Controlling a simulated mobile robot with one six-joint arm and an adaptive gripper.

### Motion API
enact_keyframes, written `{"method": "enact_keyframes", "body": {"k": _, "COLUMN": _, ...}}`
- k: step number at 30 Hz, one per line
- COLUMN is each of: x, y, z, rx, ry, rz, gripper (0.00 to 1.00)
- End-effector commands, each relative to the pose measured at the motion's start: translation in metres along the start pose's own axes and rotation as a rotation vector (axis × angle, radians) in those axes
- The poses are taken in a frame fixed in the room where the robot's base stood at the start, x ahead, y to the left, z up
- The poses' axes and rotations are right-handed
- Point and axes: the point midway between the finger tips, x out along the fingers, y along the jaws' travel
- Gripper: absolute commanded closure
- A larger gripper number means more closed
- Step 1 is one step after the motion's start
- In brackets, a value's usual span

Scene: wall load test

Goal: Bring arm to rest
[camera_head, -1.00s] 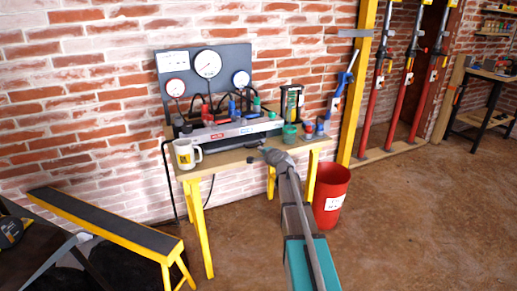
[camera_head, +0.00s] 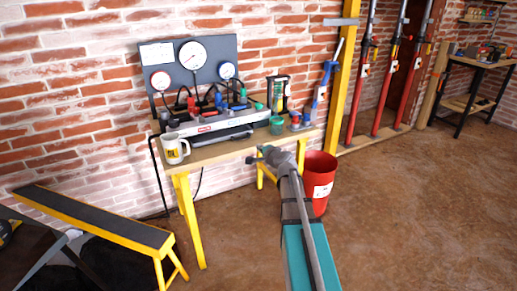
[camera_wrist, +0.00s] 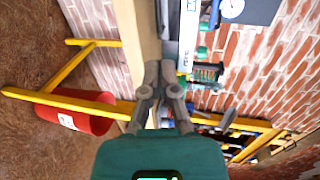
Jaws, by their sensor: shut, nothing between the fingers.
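My gripper (camera_head: 262,156) is at the end of my outstretched arm, in front of the right part of the yellow-legged workbench (camera_head: 185,166). Its fingers are shut and hold nothing. In the wrist view my gripper (camera_wrist: 158,90) shows with its fingers together, and the bench edge (camera_wrist: 138,40) lies beyond it. That view is turned on its side. Whether the fingers touch the bench cannot be told, but they look apart from it.
A white mug (camera_head: 174,148) stands at the bench's left end. A gauge panel (camera_head: 190,65) and a green cup (camera_head: 276,125) are on the bench. A red bin (camera_head: 318,180) stands right of my arm. A low yellow bench (camera_head: 95,215) is at left. Floor at right is clear.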

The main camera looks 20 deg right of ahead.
Motion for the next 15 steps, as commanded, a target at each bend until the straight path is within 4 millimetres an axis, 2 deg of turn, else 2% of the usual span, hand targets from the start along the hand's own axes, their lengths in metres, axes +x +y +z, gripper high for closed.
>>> {"method": "enact_keyframes", "body": {"k": 10, "x": 0.000, "y": 0.001, "z": 0.004, "rx": -0.008, "ry": -0.007, "rz": 0.005, "gripper": 1.00}}
{"method": "enact_keyframes", "body": {"k": 15, "x": -0.002, "y": 0.010, "z": 0.028, "rx": -0.076, "ry": -0.062, "rz": 0.048, "gripper": 1.00}}
